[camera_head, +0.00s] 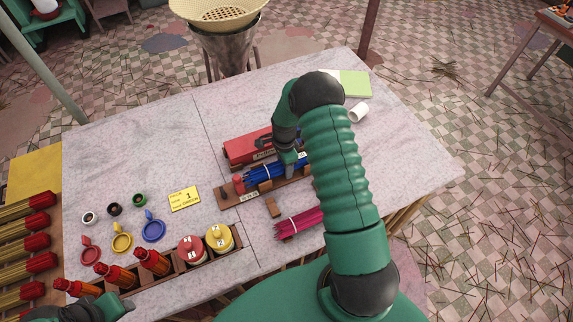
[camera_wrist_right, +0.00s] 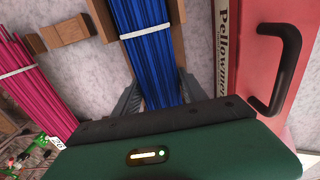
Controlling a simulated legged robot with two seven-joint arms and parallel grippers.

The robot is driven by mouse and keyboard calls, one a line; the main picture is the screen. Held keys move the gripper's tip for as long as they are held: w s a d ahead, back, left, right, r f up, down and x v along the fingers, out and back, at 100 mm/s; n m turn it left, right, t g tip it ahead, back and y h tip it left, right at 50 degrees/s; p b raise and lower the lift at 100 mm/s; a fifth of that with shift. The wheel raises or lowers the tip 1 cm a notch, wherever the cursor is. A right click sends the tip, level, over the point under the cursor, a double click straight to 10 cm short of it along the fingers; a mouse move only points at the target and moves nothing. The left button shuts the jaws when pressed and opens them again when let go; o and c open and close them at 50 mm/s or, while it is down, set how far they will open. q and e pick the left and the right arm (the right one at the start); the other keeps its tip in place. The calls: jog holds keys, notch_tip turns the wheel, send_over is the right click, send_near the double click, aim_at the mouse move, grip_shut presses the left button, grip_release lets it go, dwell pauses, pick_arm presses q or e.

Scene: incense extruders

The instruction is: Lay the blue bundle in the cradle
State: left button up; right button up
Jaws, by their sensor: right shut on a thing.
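The blue bundle (camera_head: 259,174) is a sheaf of thin blue sticks with a white tie, on the table's middle. My right gripper (camera_head: 289,160) is shut on it near its right end. In the right wrist view the blue bundle (camera_wrist_right: 150,45) runs between the two fingers (camera_wrist_right: 158,95). The cradle (camera_head: 229,200) is a brown wooden holder with upright pieces. The bundle lies along it, between the wooden sides (camera_wrist_right: 178,38); I cannot tell whether it rests on the bottom. My left gripper (camera_head: 100,308) shows partly at the lower left edge; its jaws are unclear.
A red box (camera_head: 240,152) with a black handle stands close behind the cradle. A pink bundle (camera_head: 298,223) and a small wood block (camera_head: 272,207) lie in front. A rack of bottles and jars (camera_head: 237,240) and small coloured dishes sit left. The table's back left is clear.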

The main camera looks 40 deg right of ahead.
jog(key=shift+a, duration=0.35)
jog(key=o, duration=1)
jog(key=shift+d+f, duration=0.1)
jog(key=shift+d, duration=0.25)
jog(key=shift+c, duration=0.2)
pick_arm(q)
jog(key=shift+d+r, duration=0.1)
jog(key=shift+d, duration=0.3)
pick_arm(e)
jog(key=shift+d+f, duration=0.1)
jog(key=shift+d, duration=0.15)
jog(key=shift+a, duration=0.1)
pick_arm(q)
jog(key=shift+a, duration=0.45)
pick_arm(e)
jog(key=shift+a, duration=0.25)
jog(key=r+p, duration=0.2)
jog(key=r, duration=0.1)
jog(key=shift+d, duration=0.3)
jog(key=shift+a+r+p, duration=0.15)
jog(key=shift+r+p, duration=1.7)
jog(key=shift+r, duration=0.8)
pick_arm(q)
jog(key=v, duration=0.2)
jog(key=w+v, duration=0.1)
jog(key=v, duration=0.2)
jog(key=shift+d+r, duration=0.15)
jog(key=shift+r, duration=0.1)
